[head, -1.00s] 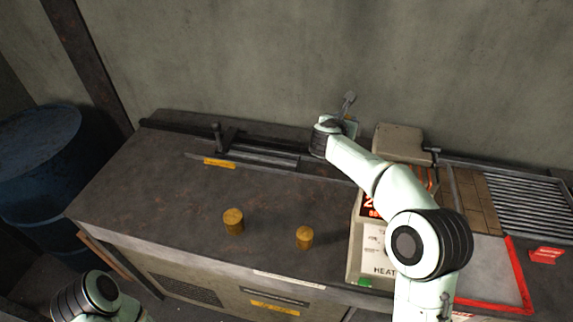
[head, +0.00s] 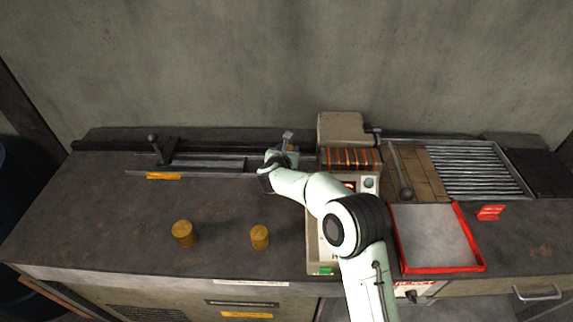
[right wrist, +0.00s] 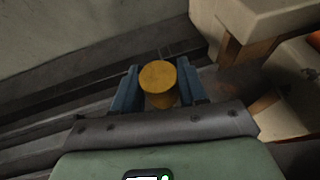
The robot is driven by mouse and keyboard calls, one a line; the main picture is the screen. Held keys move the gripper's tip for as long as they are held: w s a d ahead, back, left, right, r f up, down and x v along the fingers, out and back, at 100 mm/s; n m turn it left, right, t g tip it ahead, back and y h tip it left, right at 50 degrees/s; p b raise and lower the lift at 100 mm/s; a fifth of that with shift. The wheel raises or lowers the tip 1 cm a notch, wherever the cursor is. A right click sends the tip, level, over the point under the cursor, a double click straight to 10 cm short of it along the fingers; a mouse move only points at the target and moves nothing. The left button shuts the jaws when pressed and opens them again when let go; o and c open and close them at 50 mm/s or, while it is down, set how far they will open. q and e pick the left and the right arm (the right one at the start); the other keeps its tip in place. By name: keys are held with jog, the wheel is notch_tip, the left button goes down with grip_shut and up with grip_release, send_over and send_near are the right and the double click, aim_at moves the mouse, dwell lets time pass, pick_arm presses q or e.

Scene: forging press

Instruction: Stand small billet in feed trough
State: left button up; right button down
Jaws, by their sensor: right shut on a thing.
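My right gripper (head: 287,143) is at the right end of the feed trough (head: 222,164), beside the heater. In the right wrist view its blue fingers (right wrist: 158,90) are shut on a yellow-brown small billet (right wrist: 158,76), whose round top faces the camera. The billet is upright between the fingers. Its lower end is hidden, so I cannot tell whether it touches the trough floor. In the head view my wrist hides the billet. The trough is a long grey metal channel with a yellow label on its front. My left gripper is out of view.
Two more billets, one larger (head: 184,233) and one smaller (head: 259,237), stand on the bench front. The heater (head: 345,127) with glowing slots stands right of the gripper. A red-rimmed tray (head: 481,262) and a roller rack (head: 480,172) lie farther right. The bench's left side is clear.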

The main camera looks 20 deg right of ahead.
jog(key=shift+f, duration=2.65)
jog(key=shift+f+b, duration=0.2)
jog(key=shift+b, duration=0.15)
jog(key=c, duration=0.6)
grip_release()
